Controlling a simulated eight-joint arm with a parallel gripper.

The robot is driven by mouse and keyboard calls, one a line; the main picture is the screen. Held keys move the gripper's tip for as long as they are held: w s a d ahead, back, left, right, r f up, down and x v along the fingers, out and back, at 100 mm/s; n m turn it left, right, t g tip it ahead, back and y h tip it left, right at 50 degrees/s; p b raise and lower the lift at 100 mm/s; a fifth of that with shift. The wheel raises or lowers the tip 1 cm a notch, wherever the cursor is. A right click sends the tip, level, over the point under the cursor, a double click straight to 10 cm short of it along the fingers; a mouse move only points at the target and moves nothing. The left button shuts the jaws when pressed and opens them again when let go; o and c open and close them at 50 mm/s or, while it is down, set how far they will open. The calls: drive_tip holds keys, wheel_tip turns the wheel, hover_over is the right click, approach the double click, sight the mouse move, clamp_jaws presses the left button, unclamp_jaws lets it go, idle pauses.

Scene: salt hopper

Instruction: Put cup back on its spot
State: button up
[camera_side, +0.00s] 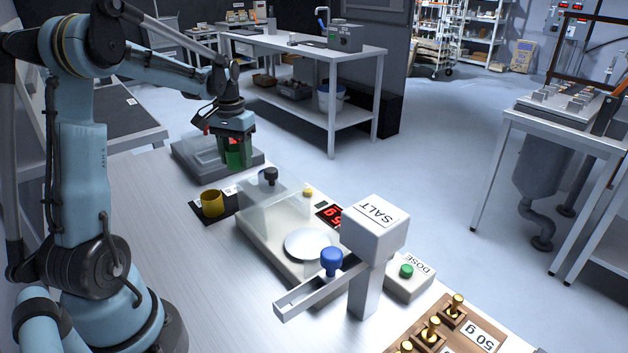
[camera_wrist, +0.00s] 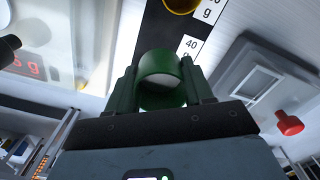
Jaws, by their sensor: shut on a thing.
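My gripper (camera_side: 235,142) is shut on a green cup (camera_side: 235,158), held above the bench's far left part. In the wrist view my gripper's two fingers (camera_wrist: 160,82) clasp the green cup (camera_wrist: 160,64) from both sides. Something pale shows inside the cup; I cannot tell what. A black strip (camera_side: 229,214) with white labels lies below and nearer the side camera. It also shows in the wrist view (camera_wrist: 160,30), with a "40 g" label (camera_wrist: 188,46) beside the cup. A yellow cup (camera_side: 212,204) stands on the strip.
A balance with a clear cover and black knob (camera_side: 269,176) stands right of the strip, its red display (camera_side: 329,215) partly hidden. A salt hopper (camera_side: 374,230) and green dose button (camera_side: 406,271) are farther right. A grey tray-like unit (camera_side: 185,153) with a red knob (camera_wrist: 289,123) is behind my gripper.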

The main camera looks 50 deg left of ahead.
wheel_tip(320, 180, down, 10)
drive_tip(key=shift+r, duration=0.2)
drive_tip(key=shift+f, duration=0.1)
idle(0.3)
drive_tip(key=o, duration=1.1)
wheel_tip(320, 180, up, 12)
drive_tip(key=shift+r, duration=0.15)
